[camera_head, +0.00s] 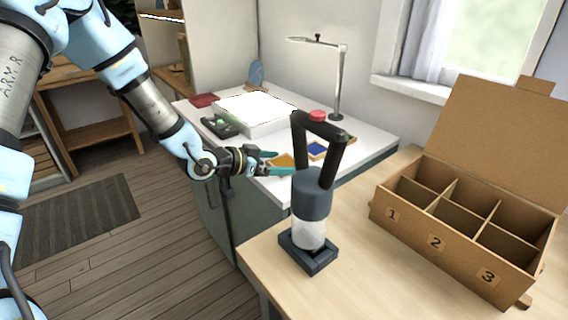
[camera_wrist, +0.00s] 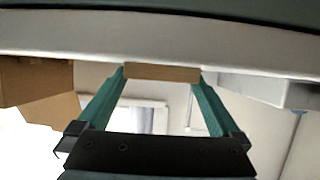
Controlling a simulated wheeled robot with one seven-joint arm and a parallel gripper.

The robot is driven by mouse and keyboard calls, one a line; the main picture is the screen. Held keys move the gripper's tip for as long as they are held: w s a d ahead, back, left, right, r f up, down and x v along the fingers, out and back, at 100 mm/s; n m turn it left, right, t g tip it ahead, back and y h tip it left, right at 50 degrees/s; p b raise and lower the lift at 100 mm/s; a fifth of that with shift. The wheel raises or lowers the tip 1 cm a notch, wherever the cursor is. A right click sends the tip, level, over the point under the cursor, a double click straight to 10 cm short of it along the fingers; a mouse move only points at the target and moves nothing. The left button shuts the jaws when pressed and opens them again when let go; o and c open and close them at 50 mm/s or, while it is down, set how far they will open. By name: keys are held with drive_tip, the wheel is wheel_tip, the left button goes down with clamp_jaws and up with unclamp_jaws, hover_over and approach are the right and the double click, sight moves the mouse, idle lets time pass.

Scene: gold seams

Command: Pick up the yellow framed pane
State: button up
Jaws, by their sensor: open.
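The yellow framed pane (camera_head: 284,159) lies near the front edge of the white-topped table (camera_head: 368,142) in the head view, partly hidden by my fingers. My gripper (camera_head: 281,163) is open, with its teal fingers reaching sideways to the pane at about table height. In the wrist view, my open gripper (camera_wrist: 162,78) has a tan strip between its fingertips. The strip looks like the pane's frame seen edge-on, but its yellow middle does not show there. I cannot tell whether the fingers touch it.
A dark handled device (camera_head: 312,200) with a red top stands on the wooden table (camera_head: 375,270), in front of the pane. A blue framed pane (camera_head: 317,150) lies to the right. A bright white panel (camera_head: 256,111) and a lamp (camera_head: 339,80) stand behind. A compartment box (camera_head: 405,222) is at right.

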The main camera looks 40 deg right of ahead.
drive_tip(key=shift+c, duration=0.2)
drive_tip(key=c, duration=1)
